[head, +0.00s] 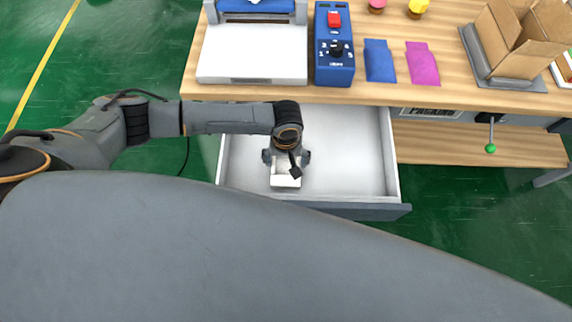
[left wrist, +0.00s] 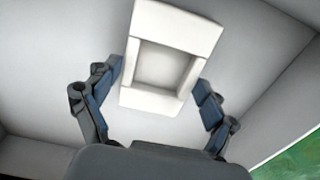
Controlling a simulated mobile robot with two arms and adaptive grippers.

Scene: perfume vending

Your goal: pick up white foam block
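The white foam block (head: 285,182), a rectangular piece with a square recess, lies in the open drawer (head: 350,165). In the left wrist view the block (left wrist: 176,17) fills the upper middle, tilted slightly. My left gripper (head: 286,158) is down inside the drawer over the block and hides part of it in the head view. In the left wrist view its two fingers (left wrist: 160,80) stand apart, one on each side of the block, with the tips very close to its sides. Firm contact on both sides is not clear. My right gripper is not in view.
The drawer's walls surround the gripper, and the rest of its floor is bare. Above it, the wooden table (head: 430,92) holds a blue control box (head: 334,70), a white machine (head: 250,52), blue and pink pouches (head: 422,64) and an open cardboard box (head: 520,40).

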